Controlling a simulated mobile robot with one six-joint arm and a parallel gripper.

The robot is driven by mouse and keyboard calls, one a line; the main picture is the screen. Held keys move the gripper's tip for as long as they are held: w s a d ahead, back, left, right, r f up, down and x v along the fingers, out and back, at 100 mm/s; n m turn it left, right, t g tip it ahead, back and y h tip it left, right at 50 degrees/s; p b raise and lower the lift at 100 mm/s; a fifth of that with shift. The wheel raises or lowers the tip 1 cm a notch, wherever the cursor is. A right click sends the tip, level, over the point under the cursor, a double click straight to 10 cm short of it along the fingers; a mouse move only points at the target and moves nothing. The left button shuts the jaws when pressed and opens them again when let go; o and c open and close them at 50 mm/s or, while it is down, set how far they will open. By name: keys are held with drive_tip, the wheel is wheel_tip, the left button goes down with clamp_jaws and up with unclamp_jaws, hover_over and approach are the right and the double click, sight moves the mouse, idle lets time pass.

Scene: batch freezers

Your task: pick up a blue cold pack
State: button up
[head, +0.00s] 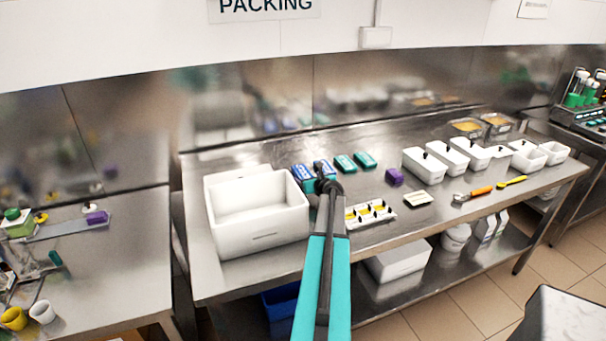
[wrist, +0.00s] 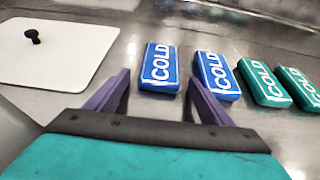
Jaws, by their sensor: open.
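Two blue cold packs lie on the steel table. In the wrist view the left blue pack (wrist: 159,67) is just ahead of my gripper, between the lines of its fingers, and the right blue pack (wrist: 217,75) is beyond the right finger. My gripper (wrist: 158,88) is open and empty. In the head view the left blue pack (head: 302,174) and the right blue pack (head: 322,167) show partly behind my gripper (head: 328,184), whose fingers are hard to make out there. Two green cold packs (wrist: 263,82) lie to their right.
A white open box (head: 255,240) stands left of the packs; a white lid with a black knob (wrist: 60,52) shows in the wrist view. A tray of yellow items (head: 370,215), a purple block (head: 395,177) and several white tubs (head: 424,165) are to the right.

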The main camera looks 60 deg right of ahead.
sight(308, 171)
drive_tip(key=c, duration=1.3)
drive_tip(key=shift+o, duration=0.2)
drive_tip(key=shift+r, duration=0.15)
drive_tip(key=shift+r+b, duration=0.3)
drive_tip(key=shift+r, duration=1.45)
drive_tip(key=s+a+b, duration=0.1)
drive_tip(key=s, duration=0.4)
drive_tip(key=s+a+r+b, duration=0.1)
drive_tip(key=s+a+b, duration=0.1)
drive_tip(key=s, duration=0.3)
drive_tip(key=s+a+b, duration=0.1)
drive_tip(key=s+a, duration=0.1)
drive_tip(key=s, duration=0.3)
drive_tip(key=shift+a+r, duration=0.15)
